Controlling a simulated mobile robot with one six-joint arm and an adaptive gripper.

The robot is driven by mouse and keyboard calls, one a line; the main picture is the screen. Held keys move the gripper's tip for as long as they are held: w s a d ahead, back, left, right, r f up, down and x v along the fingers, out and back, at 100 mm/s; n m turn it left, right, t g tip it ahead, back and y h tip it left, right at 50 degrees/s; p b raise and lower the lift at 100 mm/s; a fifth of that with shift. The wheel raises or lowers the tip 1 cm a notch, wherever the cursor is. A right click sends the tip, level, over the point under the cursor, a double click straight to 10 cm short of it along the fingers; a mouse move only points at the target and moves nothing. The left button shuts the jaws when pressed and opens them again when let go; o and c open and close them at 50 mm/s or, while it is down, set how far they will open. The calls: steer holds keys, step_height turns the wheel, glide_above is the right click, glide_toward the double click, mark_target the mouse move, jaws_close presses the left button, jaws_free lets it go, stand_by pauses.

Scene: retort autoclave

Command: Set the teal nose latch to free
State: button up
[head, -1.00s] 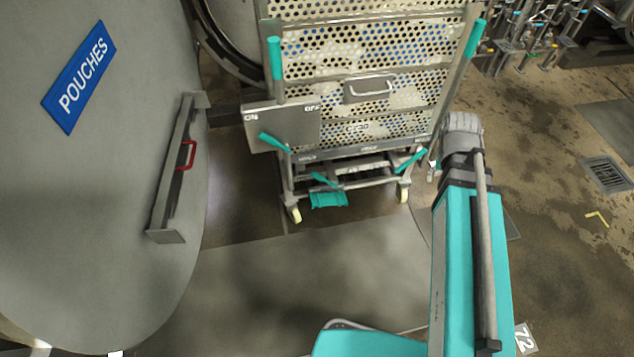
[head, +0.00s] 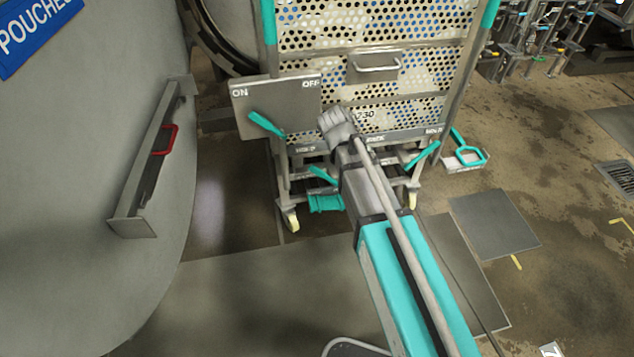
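A perforated trolley basket stands ahead, with several teal levers along its lower front. One teal lever (head: 422,154) slants at the lower right corner. Another teal lever (head: 323,175) sits low near the left, above a teal pedal (head: 326,203). I cannot tell for sure which lever is the nose latch. Small labels run along the bottom rail (head: 400,137), too small to read surely. My arm reaches up in front of the trolley's lower middle and covers part of it.
The big grey vessel door (head: 90,200) with a red handle (head: 165,139) fills the left. A teal-handled item (head: 468,154) lies on the floor at right. Floor right is mostly clear.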

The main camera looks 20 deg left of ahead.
mark_target(315, 172)
steer(key=s+a+f+n+t+b, duration=0.1)
steer(key=a+f+b, duration=0.3)
steer(key=a, duration=0.5)
steer(key=s+a+f+n+t+b, duration=0.1)
steer(key=a+f+b, duration=0.4)
steer(key=a, duration=0.5)
steer(key=shift+s+a+n+t+b, duration=0.2)
steer(key=shift+n+t+b, duration=0.2)
steer(key=shift+t+b, duration=0.4)
steer(key=shift+f, duration=0.1)
steer(key=b+x, duration=0.8)
steer(key=x, duration=0.3)
steer(key=shift+b+x, duration=0.85)
steer(key=shift+x, duration=0.45)
steer(key=shift+w, duration=0.1)
jaws_close()
